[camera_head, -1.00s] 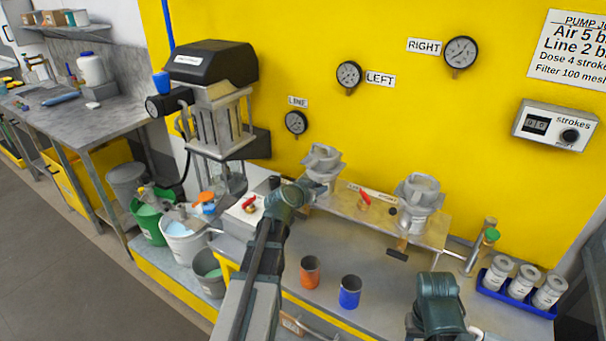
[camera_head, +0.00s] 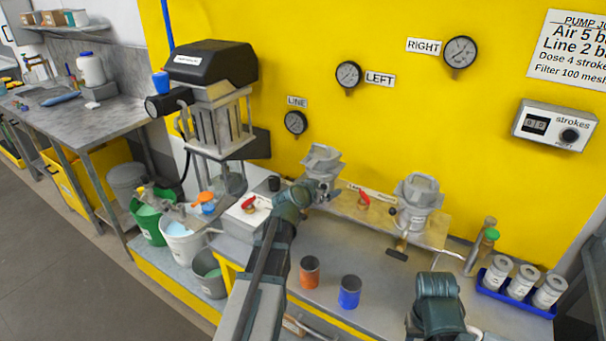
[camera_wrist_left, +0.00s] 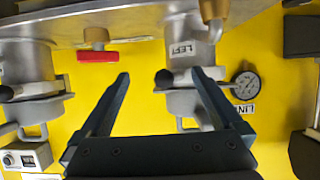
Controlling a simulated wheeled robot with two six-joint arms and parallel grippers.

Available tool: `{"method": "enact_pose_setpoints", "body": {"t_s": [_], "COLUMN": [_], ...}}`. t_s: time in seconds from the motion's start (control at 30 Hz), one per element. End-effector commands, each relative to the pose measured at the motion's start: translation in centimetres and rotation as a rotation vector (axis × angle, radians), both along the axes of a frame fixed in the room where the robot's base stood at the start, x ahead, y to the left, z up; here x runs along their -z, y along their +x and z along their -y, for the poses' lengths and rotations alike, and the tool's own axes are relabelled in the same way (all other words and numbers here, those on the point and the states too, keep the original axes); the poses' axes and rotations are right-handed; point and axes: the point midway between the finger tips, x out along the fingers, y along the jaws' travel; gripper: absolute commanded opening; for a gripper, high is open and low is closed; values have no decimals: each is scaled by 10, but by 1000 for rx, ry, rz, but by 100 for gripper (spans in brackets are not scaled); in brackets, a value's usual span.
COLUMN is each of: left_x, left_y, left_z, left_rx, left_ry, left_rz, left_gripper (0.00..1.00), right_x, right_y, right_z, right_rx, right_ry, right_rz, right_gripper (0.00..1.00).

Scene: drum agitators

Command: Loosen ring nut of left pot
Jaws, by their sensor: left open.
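The left pot (camera_head: 322,163) is a grey metal pot with a lobed top on the steel shelf by the yellow wall. It shows upside down in the left wrist view, with a LEFT label (camera_wrist_left: 187,48) on its body and a grey collar with loop handles (camera_wrist_left: 186,102). Which part is the ring nut is not clear. My left gripper (camera_wrist_left: 163,76) is open and empty. Its right finger overlaps the pot's collar in the picture; contact cannot be told. In the head view my left wrist partly hides the pot's lower part. My right arm shows at lower right, without its jaws.
The right pot (camera_head: 418,195) stands on the same shelf (camera_head: 372,212), with a red-handled valve (camera_head: 363,200) between the pots. Orange (camera_head: 309,271) and blue (camera_head: 349,291) cups stand on the bench below. A blue tray (camera_head: 515,299) of jars is at right.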

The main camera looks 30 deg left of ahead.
Motion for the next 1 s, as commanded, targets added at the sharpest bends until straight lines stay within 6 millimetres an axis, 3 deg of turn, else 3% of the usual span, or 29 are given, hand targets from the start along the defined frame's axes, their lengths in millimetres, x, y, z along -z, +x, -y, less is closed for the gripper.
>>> {"method": "enact_pose_setpoints", "body": {"t_s": [0.43, 1.0], "left_x": [-3, -29], "left_y": [-6, -62], "left_z": [-1, -4], "left_rx": [-2, -3], "left_ry": [1, 0], "left_rz": [0, 0], "left_gripper": [100, 100], "right_x": [-3, -29], "right_y": [0, 0], "right_z": [0, 0], "right_rx": [0, 0], "right_ry": [0, 0], "right_rz": [0, 0], "right_gripper": [50, 50]}}
